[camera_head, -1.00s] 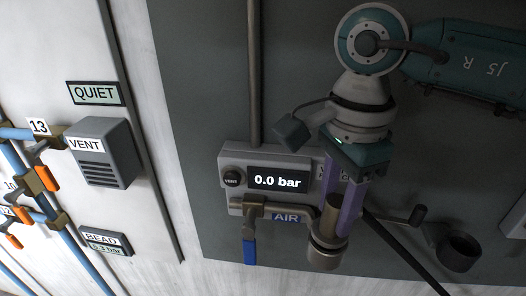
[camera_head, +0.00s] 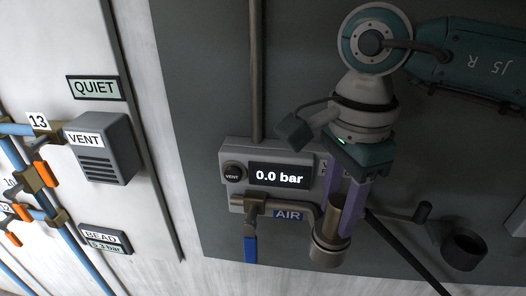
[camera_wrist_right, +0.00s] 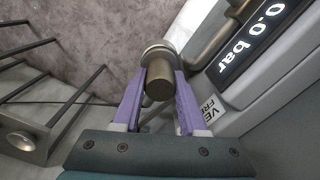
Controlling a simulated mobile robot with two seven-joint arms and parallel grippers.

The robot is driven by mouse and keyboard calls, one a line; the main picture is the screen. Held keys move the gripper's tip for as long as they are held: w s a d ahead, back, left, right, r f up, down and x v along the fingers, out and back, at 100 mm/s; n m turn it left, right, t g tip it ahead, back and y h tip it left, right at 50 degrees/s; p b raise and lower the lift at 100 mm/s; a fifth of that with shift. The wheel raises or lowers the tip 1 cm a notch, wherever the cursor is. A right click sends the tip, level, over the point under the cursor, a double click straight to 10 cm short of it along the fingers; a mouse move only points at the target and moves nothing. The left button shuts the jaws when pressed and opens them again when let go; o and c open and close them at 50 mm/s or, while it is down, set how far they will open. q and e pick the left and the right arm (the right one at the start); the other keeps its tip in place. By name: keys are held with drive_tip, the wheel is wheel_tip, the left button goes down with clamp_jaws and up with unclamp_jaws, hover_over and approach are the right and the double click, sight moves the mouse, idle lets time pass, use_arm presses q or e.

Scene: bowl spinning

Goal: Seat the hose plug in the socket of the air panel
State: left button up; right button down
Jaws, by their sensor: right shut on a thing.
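The air panel (camera_head: 241,154) is a grey box with a "0.0 bar" display, a VENT button, and an AIR label. A pipe leads from its valve to a short metal socket (camera_head: 327,252). My right gripper (camera_head: 344,211) hangs over it with purple fingers, shut on the hose plug (camera_head: 337,214), a bronze cylinder. In the wrist view the plug (camera_wrist_right: 159,84) sits between the fingertips, in line with a wider silver ring (camera_wrist_right: 158,52). The plug's lower end meets or overlaps the socket; I cannot tell how deep it is. My left gripper is not in view.
A blue-handled valve (camera_head: 250,243) sits under the panel. A dark cup-shaped holder (camera_head: 462,249) and a crank-like bracket (camera_head: 408,216) are to the right. A VENT box (camera_head: 103,150) and pipes with orange handles stand at the left.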

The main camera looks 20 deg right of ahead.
drive_tip(key=shift+c, duration=1.8)
unclamp_jaws()
wheel_tip(320, 180, up, 10)
drive_tip(key=shift+r+b, duration=0.1)
drive_tip(key=shift+b, duration=0.9)
